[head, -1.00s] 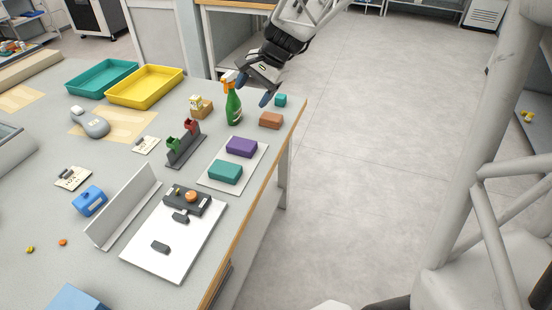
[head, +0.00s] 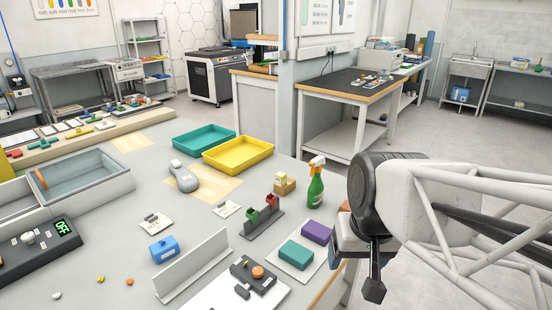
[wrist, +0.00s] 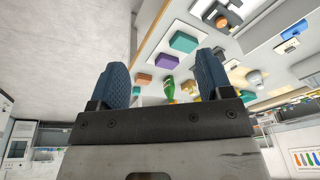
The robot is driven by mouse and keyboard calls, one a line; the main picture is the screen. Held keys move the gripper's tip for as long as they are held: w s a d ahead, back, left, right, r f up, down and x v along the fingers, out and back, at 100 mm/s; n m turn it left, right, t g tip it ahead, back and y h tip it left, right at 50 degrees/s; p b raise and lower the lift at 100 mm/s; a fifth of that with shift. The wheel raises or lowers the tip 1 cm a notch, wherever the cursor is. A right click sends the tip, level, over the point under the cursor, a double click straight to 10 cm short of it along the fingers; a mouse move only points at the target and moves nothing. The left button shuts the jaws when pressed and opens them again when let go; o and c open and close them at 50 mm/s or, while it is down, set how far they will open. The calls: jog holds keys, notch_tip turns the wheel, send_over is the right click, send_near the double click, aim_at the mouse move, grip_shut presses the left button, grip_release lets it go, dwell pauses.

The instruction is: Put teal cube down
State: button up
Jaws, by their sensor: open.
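The teal cube (wrist: 136,91) shows small in the wrist view, on the table near its edge, beside my left-hand finger and partly cut off by it. In the head view my arm hides it. My gripper (wrist: 163,71) is open, its two blue fingers wide apart with nothing between them, and away from the table. In the head view my arm is large at the right, and I cannot make out the fingertips there.
A brown block (wrist: 144,79), purple block (head: 317,232), larger teal block (head: 296,254) and green spray bottle (head: 315,188) stand near the table edge. Teal (head: 203,139) and yellow (head: 238,153) trays lie further back. Open floor lies beyond the edge.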

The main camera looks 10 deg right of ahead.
jog(key=shift+s+f+n+h, duration=0.15)
jog(key=shift+s+n, duration=0.1)
jog(key=shift+s, duration=0.4)
jog(key=shift+s+f+n+h, duration=0.15)
jog(key=shift+s+n, duration=0.1)
jog(key=shift+s, duration=0.35)
dwell(0.5)
